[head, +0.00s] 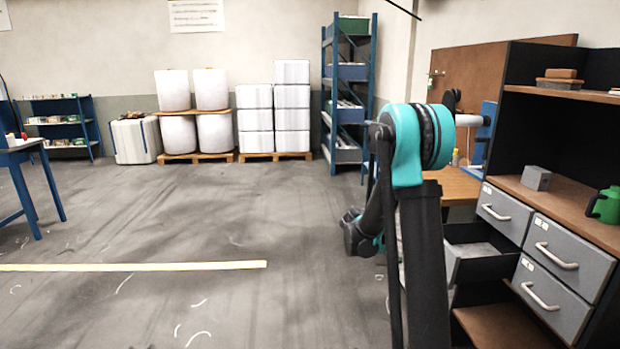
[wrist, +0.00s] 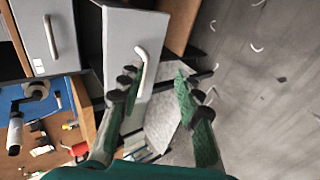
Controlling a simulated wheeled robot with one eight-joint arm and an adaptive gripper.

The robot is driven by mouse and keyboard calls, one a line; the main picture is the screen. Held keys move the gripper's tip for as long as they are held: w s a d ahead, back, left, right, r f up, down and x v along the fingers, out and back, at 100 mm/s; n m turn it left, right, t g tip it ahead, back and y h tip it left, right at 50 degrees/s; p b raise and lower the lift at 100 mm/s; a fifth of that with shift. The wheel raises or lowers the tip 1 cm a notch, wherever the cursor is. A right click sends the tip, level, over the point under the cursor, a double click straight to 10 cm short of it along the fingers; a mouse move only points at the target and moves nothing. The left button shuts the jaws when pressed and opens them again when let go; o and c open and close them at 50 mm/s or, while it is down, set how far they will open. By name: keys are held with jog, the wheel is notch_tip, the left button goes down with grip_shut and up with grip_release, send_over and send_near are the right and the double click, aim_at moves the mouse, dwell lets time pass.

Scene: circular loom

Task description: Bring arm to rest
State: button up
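My arm (head: 415,150), teal and black, rises in front of me right of centre in the head view and bends down over the floor beside the drawer cabinet. My gripper shows in the wrist view (wrist: 156,82), its two green-padded fingers apart. I see nothing held between them. Behind the fingers are a grey drawer front with a pale handle (wrist: 141,68) and a light grey surface. I cannot tell from the wrist view whether a finger touches the drawer. In the head view my fingers are hidden or too small to make out.
The cabinet has grey drawers (head: 569,240); one drawer (head: 479,256) stands pulled out beside my arm. A blue rack (head: 349,95) stands behind. The floor to the left is mostly clear.

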jog(key=s+a+f+t+y, duration=0.1)
jog(key=s+a+y, duration=0.4)
jog(key=s, duration=0.9)
jog(key=s+a+f+m+t+y, duration=0.1)
jog(key=s+a+y, duration=0.4)
jog(key=s, duration=0.9)
jog(key=a, duration=0.3)
jog(key=shift+s+a, duration=0.25)
jog(key=shift+a, duration=0.1)
